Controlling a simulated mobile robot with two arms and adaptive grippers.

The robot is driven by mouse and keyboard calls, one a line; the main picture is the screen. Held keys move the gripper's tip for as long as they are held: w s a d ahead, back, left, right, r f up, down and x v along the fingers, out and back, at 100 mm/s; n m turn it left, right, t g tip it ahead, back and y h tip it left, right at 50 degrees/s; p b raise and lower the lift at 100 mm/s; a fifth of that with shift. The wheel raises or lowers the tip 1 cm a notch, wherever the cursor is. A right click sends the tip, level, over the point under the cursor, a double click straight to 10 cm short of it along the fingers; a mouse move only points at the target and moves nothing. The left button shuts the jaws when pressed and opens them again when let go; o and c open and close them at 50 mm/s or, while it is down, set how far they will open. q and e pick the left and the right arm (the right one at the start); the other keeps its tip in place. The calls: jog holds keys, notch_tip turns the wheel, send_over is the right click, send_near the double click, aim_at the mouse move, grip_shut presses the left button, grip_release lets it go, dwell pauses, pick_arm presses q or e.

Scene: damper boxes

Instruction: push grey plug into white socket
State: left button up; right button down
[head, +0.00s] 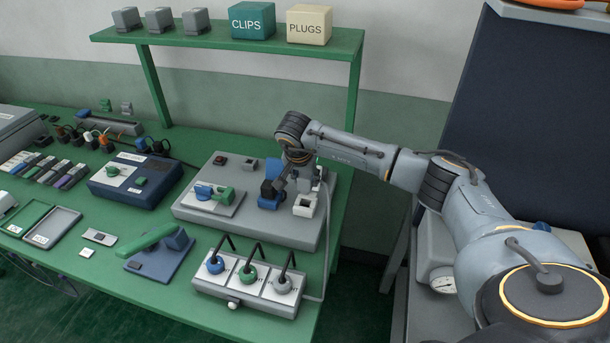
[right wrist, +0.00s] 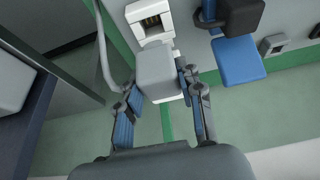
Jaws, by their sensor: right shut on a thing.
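The grey plug (right wrist: 157,72) is a blocky light-grey piece held between the fingers of my right gripper (right wrist: 162,100). The right gripper also shows in the head view (head: 287,178), pointing down over the grey fixture box. The white socket (right wrist: 149,14) has a dark opening with metal contacts, beyond the plug in the right wrist view. In the head view the white socket (head: 305,207) stands just below the gripper. The plug's far end is close to the socket's white lower part; I cannot tell whether they touch. My left gripper is not in view.
A box with three coloured knobs (head: 248,285) is in front. A green shelf (head: 240,38) spans behind. A cable runs down beside the socket.

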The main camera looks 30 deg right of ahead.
aim_at(305, 191)
jog(key=shift+f+b, duration=1)
jog(key=shift+f, duration=0.85)
jog(key=shift+r, duration=0.2)
jog(key=shift+f, duration=0.1)
jog(key=shift+s+f+b, duration=0.1)
jog(key=shift+f+b, duration=1)
jog(key=shift+f, duration=0.35)
jog(key=c, duration=0.8)
grip_release()
jog(key=shift+a+r, duration=0.1)
jog(key=shift+r, duration=0.1)
jog(key=v, duration=1.1)
jog(key=shift+s+a+r, duration=0.1)
jog(key=shift+s+r, duration=0.05)
jog(key=shift+r, duration=0.1)
